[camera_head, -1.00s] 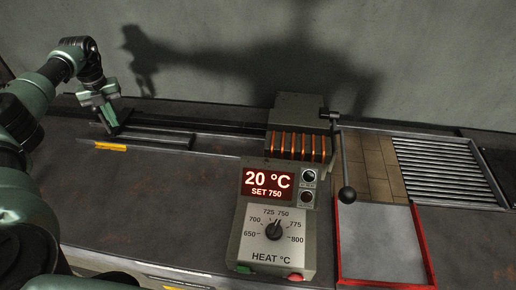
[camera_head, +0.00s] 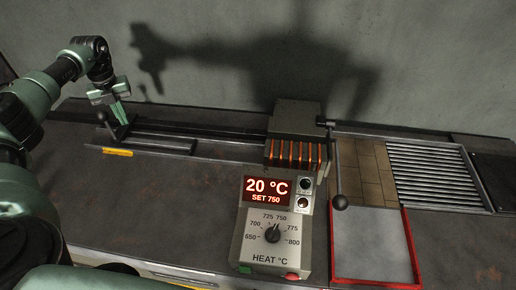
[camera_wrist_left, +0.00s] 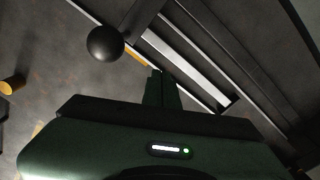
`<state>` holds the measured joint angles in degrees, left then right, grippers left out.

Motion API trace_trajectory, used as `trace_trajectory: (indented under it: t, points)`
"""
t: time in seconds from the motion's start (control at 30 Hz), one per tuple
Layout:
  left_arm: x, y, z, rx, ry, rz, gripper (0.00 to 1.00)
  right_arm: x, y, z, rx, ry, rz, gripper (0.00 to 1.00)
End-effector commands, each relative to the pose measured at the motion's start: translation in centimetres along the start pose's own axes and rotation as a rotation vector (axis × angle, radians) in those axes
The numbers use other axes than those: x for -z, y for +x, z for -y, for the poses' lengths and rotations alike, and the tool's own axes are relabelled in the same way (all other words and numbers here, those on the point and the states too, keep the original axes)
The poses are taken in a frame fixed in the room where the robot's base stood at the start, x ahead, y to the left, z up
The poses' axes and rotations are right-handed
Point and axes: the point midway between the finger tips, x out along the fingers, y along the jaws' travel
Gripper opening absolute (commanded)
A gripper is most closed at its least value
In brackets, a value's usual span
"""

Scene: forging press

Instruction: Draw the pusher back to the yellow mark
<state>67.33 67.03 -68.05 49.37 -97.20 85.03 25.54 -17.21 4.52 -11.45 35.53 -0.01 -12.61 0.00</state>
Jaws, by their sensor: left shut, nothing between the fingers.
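The pusher shows by its dark ball knob (camera_head: 102,116) at the left end of the rail (camera_head: 190,129), behind the yellow mark (camera_head: 117,153) on the bench's channel edge. My left gripper (camera_head: 122,120) is shut and empty, pointing down just right of the knob. In the left wrist view the knob (camera_wrist_left: 105,43) is up and left of my shut fingertips (camera_wrist_left: 161,76), with a visible gap. A strip of the yellow mark (camera_wrist_left: 131,57) shows beside the knob, which partly hides it. My right gripper is out of view.
The heater block (camera_head: 297,120) with orange coils stands at the rail's right end. The heat panel (camera_head: 272,228) reads 20 °C, set 750. A lever knob (camera_head: 340,202) stands by the red-edged tray (camera_head: 376,282). The front left bench is clear.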

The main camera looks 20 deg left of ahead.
Motion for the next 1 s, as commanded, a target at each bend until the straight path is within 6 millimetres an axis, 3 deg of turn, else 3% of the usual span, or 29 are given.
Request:
trace_trajectory:
  t: [0.03,0.63,1.0]
  points:
    - [0.0,-1.3,0.0,0.000,0.001,-0.001,0.00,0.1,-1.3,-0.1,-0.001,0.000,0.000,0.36]
    - [0.0,-8.4,0.0,0.000,0.001,-0.001,0.00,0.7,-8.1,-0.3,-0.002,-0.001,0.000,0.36]
    - [0.0,-8.7,0.0,-0.001,0.001,0.000,0.00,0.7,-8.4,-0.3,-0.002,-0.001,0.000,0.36]
